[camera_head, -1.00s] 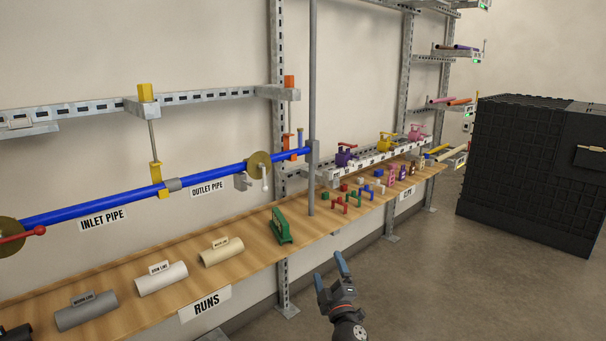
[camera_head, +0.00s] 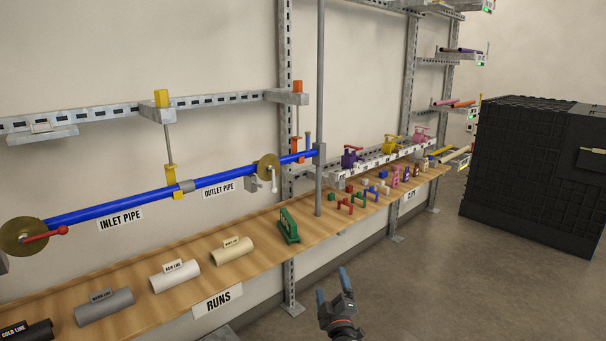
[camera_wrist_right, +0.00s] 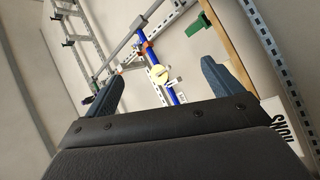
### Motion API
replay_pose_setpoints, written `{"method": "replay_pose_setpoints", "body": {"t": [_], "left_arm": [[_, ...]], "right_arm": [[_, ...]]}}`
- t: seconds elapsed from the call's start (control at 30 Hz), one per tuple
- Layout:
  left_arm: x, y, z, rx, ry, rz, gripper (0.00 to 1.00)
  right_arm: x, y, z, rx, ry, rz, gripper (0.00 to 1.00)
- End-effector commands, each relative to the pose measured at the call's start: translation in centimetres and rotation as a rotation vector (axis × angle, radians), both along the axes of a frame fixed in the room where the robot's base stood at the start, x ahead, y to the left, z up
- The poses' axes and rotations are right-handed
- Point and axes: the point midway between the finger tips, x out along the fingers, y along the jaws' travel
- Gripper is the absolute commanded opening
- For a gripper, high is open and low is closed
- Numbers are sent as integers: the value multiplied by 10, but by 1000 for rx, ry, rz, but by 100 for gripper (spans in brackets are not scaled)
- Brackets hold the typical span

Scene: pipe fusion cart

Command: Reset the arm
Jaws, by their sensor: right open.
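My right gripper (camera_head: 333,287) is open and empty, in front of the wooden shelf at the lower middle of the head view. Its blue fingertips point up, apart, with nothing between them. In the right wrist view the two fingers of the right gripper (camera_wrist_right: 163,85) stand wide apart, with the wall and blue pipe beyond. My left gripper is not in view.
The wooden shelf (camera_head: 262,244) carries pipe pieces, a green clamp-like part (camera_head: 289,226) and several small coloured parts. A blue pipe (camera_head: 120,206) runs along the wall above. A black crate (camera_head: 530,170) stands at right. The floor before the shelf is clear.

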Motion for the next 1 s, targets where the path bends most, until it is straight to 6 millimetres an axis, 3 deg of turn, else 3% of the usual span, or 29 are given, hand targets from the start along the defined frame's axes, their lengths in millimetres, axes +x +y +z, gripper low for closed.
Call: {"method": "replay_pose_setpoints", "body": {"t": [0.1,0.2,0.37,0.47,0.57,0.8,1.0], "left_arm": [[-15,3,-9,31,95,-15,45],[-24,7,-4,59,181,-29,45],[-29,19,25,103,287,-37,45],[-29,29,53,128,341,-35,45],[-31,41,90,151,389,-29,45],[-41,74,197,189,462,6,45],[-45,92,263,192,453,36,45]], "right_arm": [[4,-21,-15,63,90,-100,91],[1,-41,-21,164,192,-192,91],[-16,-66,-22,347,369,-304,91],[-35,-74,-22,459,497,-348,91],[-69,-76,-31,559,659,-374,91],[-197,-63,-63,716,1095,-373,91],[-286,-55,-73,769,1307,-343,91]]}}
